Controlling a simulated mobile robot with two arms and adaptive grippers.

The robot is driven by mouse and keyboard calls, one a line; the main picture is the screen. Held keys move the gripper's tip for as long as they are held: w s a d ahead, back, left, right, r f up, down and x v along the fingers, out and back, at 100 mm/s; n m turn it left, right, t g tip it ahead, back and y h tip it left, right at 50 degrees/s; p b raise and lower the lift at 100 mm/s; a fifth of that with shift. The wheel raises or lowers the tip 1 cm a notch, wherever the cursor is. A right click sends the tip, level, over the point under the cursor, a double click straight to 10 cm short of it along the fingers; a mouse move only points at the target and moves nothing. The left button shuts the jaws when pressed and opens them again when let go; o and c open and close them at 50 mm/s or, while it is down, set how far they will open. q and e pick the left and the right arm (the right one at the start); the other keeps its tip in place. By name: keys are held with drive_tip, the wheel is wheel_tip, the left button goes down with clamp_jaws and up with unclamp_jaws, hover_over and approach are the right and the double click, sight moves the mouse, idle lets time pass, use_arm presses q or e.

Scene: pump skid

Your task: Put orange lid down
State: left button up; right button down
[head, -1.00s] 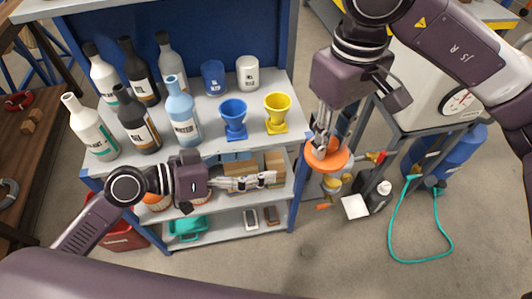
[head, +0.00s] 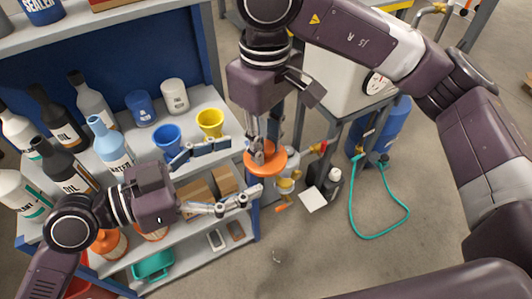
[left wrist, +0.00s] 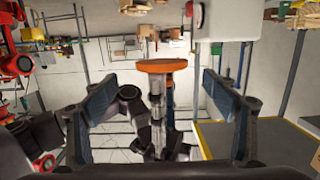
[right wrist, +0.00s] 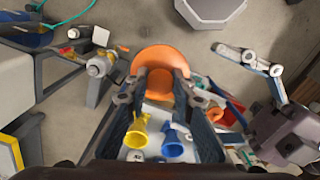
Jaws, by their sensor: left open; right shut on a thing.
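The orange lid (head: 265,162) is a round disc held in the air by my right gripper (head: 258,150), just right of the shelf's front corner. In the right wrist view the lid (right wrist: 160,62) sits between the fingertips (right wrist: 158,88), which grip a raised part of it. My left gripper (head: 238,170) is open, with its two fingers spread on the left side of the lid, apart from it. In the left wrist view the lid (left wrist: 161,66) appears edge-on between the open fingers (left wrist: 160,90).
The shelf (head: 205,100) holds several bottles, cups, a blue funnel (head: 167,138) and a yellow funnel (head: 210,122). Cardboard boxes (head: 196,195) and a teal basket (head: 153,265) are on lower levels. Pump pipework (head: 287,185) stands behind the lid. A teal hose (head: 380,235) lies on the floor.

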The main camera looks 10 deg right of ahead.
sight(269, 156)
use_arm(q)
drive_tip(key=x, duration=0.7)
drive_tip(key=shift+c, duration=0.5)
drive_tip(key=shift+s, duration=0.1)
drive_tip(key=c, duration=1.1)
drive_tip(key=shift+r, duration=0.1)
drive_tip(key=shift+c, duration=0.2)
use_arm(e)
drive_tip(key=c, duration=1.6)
unclamp_jaws()
